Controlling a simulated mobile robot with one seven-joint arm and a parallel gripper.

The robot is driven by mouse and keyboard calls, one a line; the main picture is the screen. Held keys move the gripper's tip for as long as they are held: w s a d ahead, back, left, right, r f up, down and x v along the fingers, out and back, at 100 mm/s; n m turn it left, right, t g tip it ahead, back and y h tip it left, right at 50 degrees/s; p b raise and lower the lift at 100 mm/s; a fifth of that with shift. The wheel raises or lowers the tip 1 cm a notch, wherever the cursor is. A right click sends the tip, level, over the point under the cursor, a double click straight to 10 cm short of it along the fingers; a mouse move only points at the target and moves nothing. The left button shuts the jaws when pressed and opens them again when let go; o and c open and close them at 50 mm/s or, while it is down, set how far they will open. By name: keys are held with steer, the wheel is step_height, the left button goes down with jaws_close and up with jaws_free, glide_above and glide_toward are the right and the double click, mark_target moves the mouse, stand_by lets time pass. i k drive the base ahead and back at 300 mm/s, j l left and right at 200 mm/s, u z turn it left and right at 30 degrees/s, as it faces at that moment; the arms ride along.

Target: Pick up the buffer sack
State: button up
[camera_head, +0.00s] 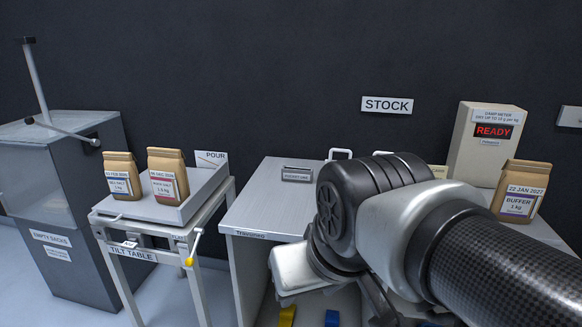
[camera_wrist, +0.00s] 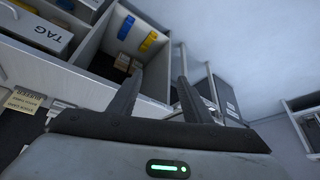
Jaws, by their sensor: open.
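The buffer sack (camera_head: 518,190) is a brown paper sack with a white label reading "BUFFER 1 kg" and a date. It stands upright at the right end of the bench in the head view, in front of the damp meter. My arm passes in front of the bench to its left and hides part of the worktop. My gripper (camera_wrist: 161,76) is open and empty in the wrist view, pointing toward the shelves. The buffer sack does not show clearly in the wrist view.
Two other brown sacks, one blue-labelled (camera_head: 122,176) and one red-labelled (camera_head: 168,175), stand on the tilt table (camera_head: 143,208) at left. The damp meter (camera_head: 487,143) shows "READY". In the wrist view, an open compartment holds small brown packs (camera_wrist: 122,62) and blue and yellow items.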

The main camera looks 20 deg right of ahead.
mark_target(520, 190)
steer(key=z, duration=1.95)
